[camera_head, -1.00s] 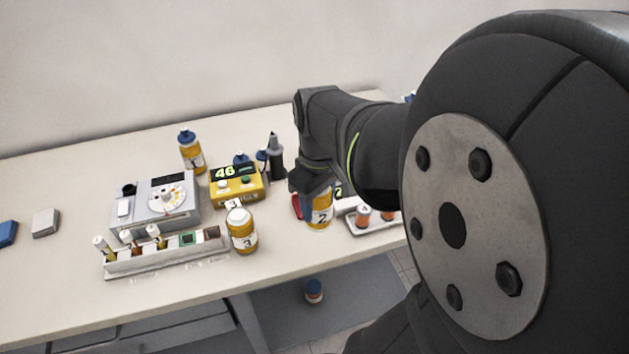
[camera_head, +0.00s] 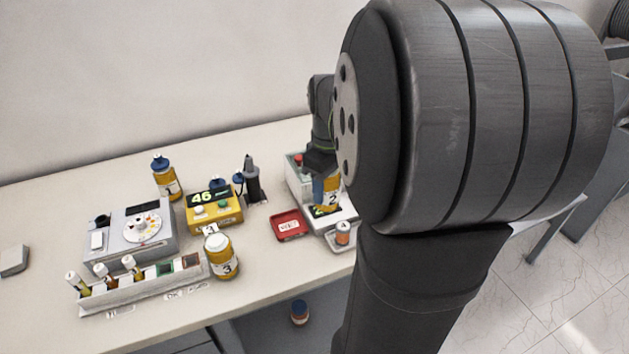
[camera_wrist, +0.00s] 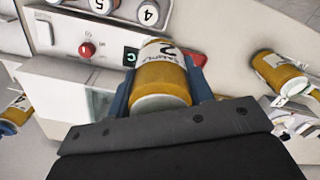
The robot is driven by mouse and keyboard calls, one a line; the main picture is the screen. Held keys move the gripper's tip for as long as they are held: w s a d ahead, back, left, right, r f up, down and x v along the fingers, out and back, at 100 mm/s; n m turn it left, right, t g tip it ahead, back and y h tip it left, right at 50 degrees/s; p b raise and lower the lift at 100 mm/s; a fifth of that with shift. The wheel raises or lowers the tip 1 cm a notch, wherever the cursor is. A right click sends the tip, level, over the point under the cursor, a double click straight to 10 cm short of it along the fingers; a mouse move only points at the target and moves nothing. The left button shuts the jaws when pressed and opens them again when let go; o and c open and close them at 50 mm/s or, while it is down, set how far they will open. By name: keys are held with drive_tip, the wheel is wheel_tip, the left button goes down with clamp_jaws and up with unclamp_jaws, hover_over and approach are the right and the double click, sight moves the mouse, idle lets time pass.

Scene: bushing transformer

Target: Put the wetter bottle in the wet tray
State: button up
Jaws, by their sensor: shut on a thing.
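My gripper (camera_wrist: 160,85) is shut on an amber bottle labelled 2 (camera_wrist: 165,72), with blue fingers on both sides of it. In the head view bottle 2 (camera_head: 327,192) hangs in front of a white instrument (camera_head: 299,182), to the right of a red tray. The red tray (camera_head: 290,236) lies flat on the bench and looks empty; the writing on its white label is too small to read. Amber bottle 1 (camera_head: 166,182) stands at the back left and bottle 3 (camera_head: 222,258) near the front edge. I cannot tell which bottle is wetter.
A yellow meter reading 46 (camera_head: 211,217) stands left of the red tray. A grey device (camera_head: 124,239) and a vial rack (camera_head: 134,292) are further left. My arm hides the bench's right side.

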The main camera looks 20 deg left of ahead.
drive_tip(key=shift+s+a+f, duration=0.2)
drive_tip(key=shift+a+f, duration=1.4)
drive_tip(key=shift+s+a+f, duration=0.15)
drive_tip(key=shift+a+f, duration=1.4)
drive_tip(key=shift+f, duration=0.1)
drive_tip(key=shift+s+a+f, duration=0.2)
drive_tip(key=shift+a+f, duration=1.4)
drive_tip(key=shift+f, duration=0.15)
drive_tip(key=o, duration=1.2)
wheel_tip(320, 180, up, 12)
drive_tip(key=shift+r, duration=0.15)
